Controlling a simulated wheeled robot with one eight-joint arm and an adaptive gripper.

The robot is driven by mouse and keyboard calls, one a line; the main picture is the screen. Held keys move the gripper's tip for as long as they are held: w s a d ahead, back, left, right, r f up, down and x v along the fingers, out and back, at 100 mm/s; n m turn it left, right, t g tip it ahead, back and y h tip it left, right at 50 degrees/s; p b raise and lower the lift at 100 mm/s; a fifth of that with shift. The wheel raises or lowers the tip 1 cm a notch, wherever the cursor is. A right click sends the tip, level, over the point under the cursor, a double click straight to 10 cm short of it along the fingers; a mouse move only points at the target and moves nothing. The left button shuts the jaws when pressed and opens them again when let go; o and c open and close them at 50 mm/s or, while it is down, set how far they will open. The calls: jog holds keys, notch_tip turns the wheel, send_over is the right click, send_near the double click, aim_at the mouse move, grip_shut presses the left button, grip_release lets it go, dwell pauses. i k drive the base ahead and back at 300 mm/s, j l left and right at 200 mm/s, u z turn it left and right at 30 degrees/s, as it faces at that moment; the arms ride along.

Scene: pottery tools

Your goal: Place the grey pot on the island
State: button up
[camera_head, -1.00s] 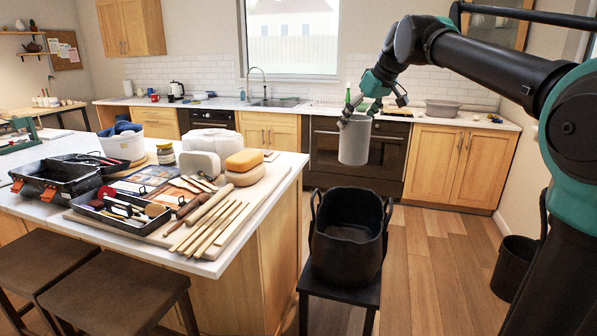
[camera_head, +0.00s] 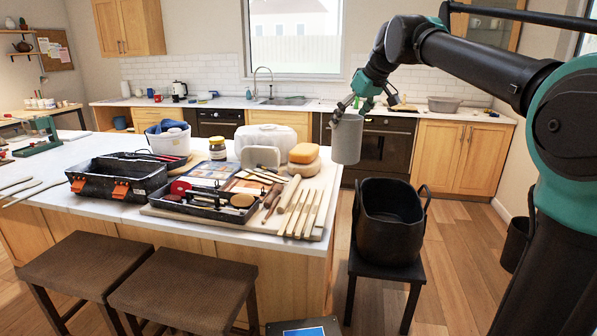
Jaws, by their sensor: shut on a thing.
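The grey pot (camera_head: 347,141) is a plain cylinder, upright in the air just beyond the island's right end. My gripper (camera_head: 345,112) is shut on its upper rim, and the pot hangs below the fingers. The island (camera_head: 110,216) has a white top and a wooden body, and it fills the left and middle of the view. In the picture, the pot is to the right of the sponges on the island. I cannot tell how far its base is above the island's level.
Wooden tools (camera_head: 302,212), a black tool tray (camera_head: 215,203), a toolbox (camera_head: 115,178), sponges (camera_head: 303,158) and a jar (camera_head: 217,148) crowd the island's right half. Bare top shows at its left front. A black bucket (camera_head: 390,225) stands on a stool at right.

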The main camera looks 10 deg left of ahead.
aim_at(40, 164)
jog(key=j, duration=0.85)
jog(key=j+z, duration=0.1)
jog(key=j, duration=0.7)
jog(key=k+j, duration=0.15)
jog(key=j, duration=0.7)
jog(key=j+z, duration=0.1)
jog(key=j, duration=0.75)
jog(key=k+j, duration=0.15)
jog(key=j, duration=0.65)
jog(key=j+z, duration=0.1)
jog(key=j, duration=0.75)
jog(key=k+j, duration=0.2)
jog(key=j, duration=0.6)
jog(key=k+j+z, duration=0.1)
jog(key=j, duration=0.75)
jog(key=k+j+z, duration=0.1)
jog(key=j, duration=2.3)
